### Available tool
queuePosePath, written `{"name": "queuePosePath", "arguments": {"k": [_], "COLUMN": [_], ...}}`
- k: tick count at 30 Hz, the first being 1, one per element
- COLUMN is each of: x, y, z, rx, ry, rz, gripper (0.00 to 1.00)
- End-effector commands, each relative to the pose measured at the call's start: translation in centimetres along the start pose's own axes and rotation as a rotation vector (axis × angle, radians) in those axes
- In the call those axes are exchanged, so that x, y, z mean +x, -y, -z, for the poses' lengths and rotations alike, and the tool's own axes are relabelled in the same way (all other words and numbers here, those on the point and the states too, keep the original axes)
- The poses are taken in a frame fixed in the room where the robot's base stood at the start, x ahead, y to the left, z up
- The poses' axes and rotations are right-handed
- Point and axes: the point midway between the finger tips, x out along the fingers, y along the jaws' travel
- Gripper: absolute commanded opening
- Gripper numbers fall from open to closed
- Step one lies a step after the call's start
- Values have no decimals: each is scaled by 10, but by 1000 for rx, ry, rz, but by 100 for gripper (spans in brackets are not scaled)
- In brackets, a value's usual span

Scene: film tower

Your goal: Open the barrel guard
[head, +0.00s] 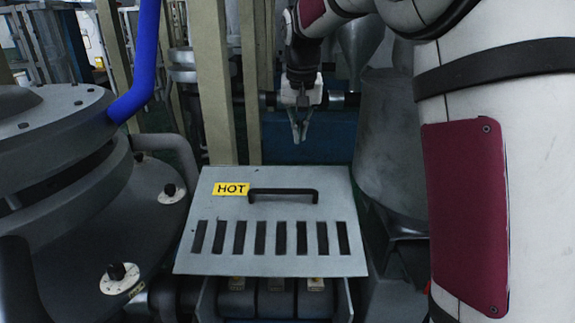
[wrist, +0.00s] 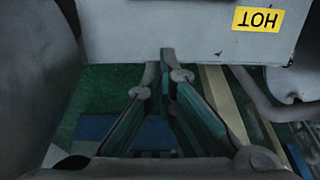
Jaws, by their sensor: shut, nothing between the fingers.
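The barrel guard (head: 215,257) is a pale grey slotted plate in the lower middle of the head view. It lies over the barrel, with a black bar handle (head: 283,192) and a yellow HOT label (head: 231,189) near its far edge. Grey barrel blocks (head: 277,300) show below its near edge. My gripper (head: 299,141) points down beyond the guard's far edge, apart from the handle, shut and empty. In the wrist view the gripper's tips (wrist: 165,68) meet in front of the guard's plain edge (wrist: 150,35). The handle is out of the wrist view.
A large round grey machine (head: 75,150) with a blue pipe (head: 145,70) stands at the left. A grey hopper-shaped housing (head: 390,150) stands right of the guard. Tan posts (head: 212,80) rise behind the guard. Green floor (wrist: 95,95) shows below the gripper.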

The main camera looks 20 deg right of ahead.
Motion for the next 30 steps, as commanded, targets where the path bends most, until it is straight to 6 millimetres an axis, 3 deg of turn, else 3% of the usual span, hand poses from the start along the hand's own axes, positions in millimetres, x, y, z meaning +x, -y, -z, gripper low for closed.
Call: {"name": "queuePosePath", "arguments": {"k": [5, 18, 24, 30], "x": [20, 103, 104, 108], "y": [0, -1, 0, 0], "z": [-1, -2, -31, -39], "rx": [2, 0, -3, -2], "ry": [6, 6, 3, 2], "rz": [-2, -2, -1, -1], "gripper": [0, 0, 0, 0]}}
